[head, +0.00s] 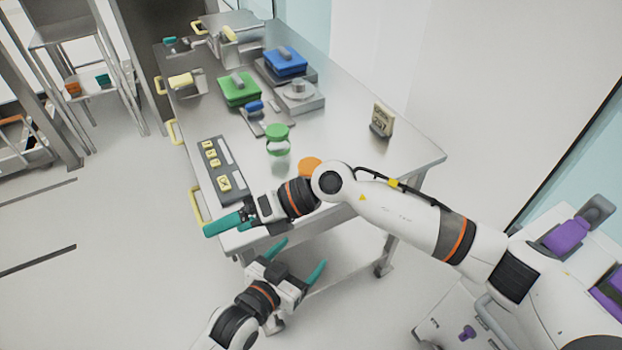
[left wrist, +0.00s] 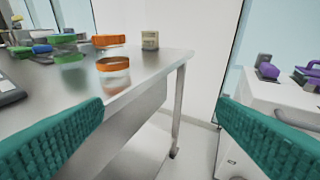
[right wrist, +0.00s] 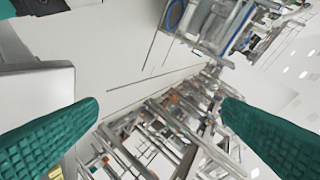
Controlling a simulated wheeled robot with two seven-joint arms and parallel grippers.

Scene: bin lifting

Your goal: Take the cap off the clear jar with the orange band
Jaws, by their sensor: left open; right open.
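My right gripper (head: 226,228) is open and empty over the table's front left corner, left of the orange top.
A green-topped clear jar (head: 278,140) stands behind the orange top. A grey panel with yellow labels (head: 217,170) lies at the left edge. Green (head: 239,89) and blue (head: 286,61) blocks sit at the back. A small box (head: 382,119) stands right; table around it is clear.

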